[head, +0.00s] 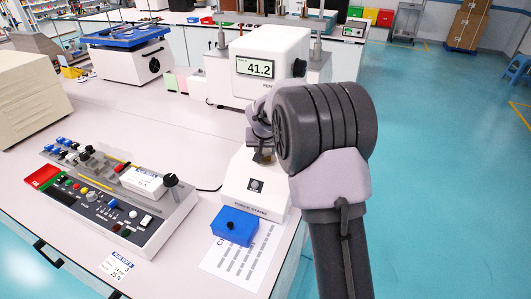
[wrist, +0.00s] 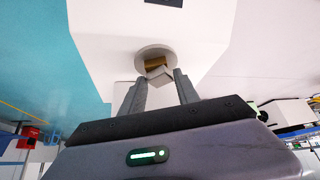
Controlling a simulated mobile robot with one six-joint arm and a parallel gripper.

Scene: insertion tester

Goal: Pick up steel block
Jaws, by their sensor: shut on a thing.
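My gripper (wrist: 159,77) is shut on a small light-grey steel block (wrist: 158,74), held between its two fingertips in the wrist view. The block is just over a round recess with a brass-coloured piece (wrist: 155,62) in the white tester (wrist: 200,40). I cannot tell whether the block touches that piece. In the head view my gripper (head: 262,140) is over the tester's white base (head: 245,185), partly behind my wrist. The block is not clear there. The tester's display (head: 256,68) reads 41.2.
A blue box with a black knob (head: 232,226) stands in front of the tester, on a printed sheet (head: 250,265). A control panel (head: 120,200) with several knobs and switches lies to the left. The bench (head: 130,125) behind the panel has free room.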

